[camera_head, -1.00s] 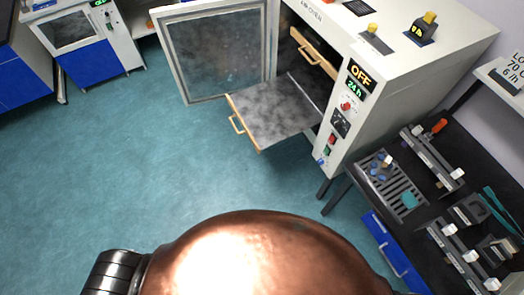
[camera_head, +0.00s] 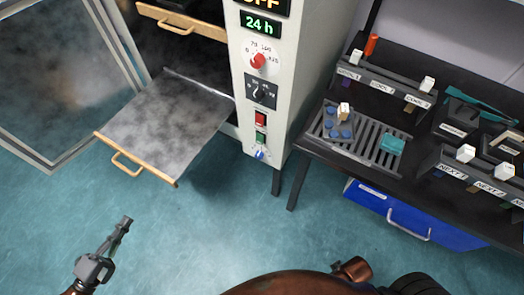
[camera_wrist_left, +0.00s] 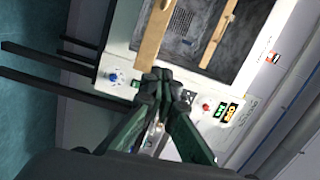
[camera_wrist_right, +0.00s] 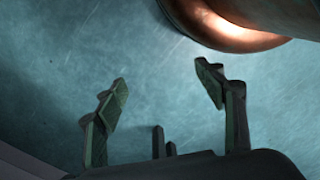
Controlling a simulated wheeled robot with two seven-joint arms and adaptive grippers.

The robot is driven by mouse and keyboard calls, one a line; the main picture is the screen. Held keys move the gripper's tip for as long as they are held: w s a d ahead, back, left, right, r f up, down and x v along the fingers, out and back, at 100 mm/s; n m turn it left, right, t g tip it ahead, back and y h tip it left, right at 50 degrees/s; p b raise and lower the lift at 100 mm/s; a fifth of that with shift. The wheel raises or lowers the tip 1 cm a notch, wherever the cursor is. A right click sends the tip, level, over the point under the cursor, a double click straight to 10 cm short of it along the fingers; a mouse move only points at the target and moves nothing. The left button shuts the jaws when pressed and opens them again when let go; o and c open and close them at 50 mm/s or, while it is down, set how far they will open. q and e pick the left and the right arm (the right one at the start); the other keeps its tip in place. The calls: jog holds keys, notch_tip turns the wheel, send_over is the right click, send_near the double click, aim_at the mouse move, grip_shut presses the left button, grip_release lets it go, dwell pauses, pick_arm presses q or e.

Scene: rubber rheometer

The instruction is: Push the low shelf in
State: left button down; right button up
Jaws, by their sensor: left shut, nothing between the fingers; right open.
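The low shelf (camera_head: 165,122) is a grey plate with a wooden front strip and handle (camera_head: 127,163). It sticks well out of the oven (camera_head: 262,110) through the open doorway. My left gripper (camera_head: 127,220) is shut and empty, in front of and below the shelf's front strip, apart from it in the head view. In the left wrist view my left gripper (camera_wrist_left: 160,75) overlaps the low end of the wooden front strip (camera_wrist_left: 153,35); I cannot tell contact there. My right gripper (camera_wrist_right: 160,85) is open and empty above the floor.
The oven door (camera_head: 70,80) stands open at the left. An upper shelf's wooden front (camera_head: 180,22) is above the low shelf. A dark bench (camera_head: 320,150) with racks and a blue drawer (camera_head: 410,222) stands at the right. The floor before the shelf is clear.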

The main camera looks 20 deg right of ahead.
pick_arm(q)
jog(key=s+d+m+g, duration=0.1)
jog(key=d+m, duration=0.1)
jog(key=b, duration=0.5)
send_near(167, 181)
jog(key=shift+h, duration=0.4)
jog(key=x, duration=0.5)
jog(key=shift+w+d+f, duration=0.1)
jog(key=shift+w+f, duration=0.05)
jog(key=shift+w, duration=0.15)
jog(key=shift+w+d+b, duration=0.35)
jog(key=shift+d, duration=0.2)
pick_arm(e)
jog(key=w+a+f+t+y, duration=0.2)
jog(key=w+a+f+t, duration=0.2)
jog(key=w+a+f, duration=0.2)
notch_tip(167, 181, down, 2)
jog(key=shift+w, duration=1)
jog(key=shift+d+r, duration=0.1)
jog(key=shift+r, duration=0.05)
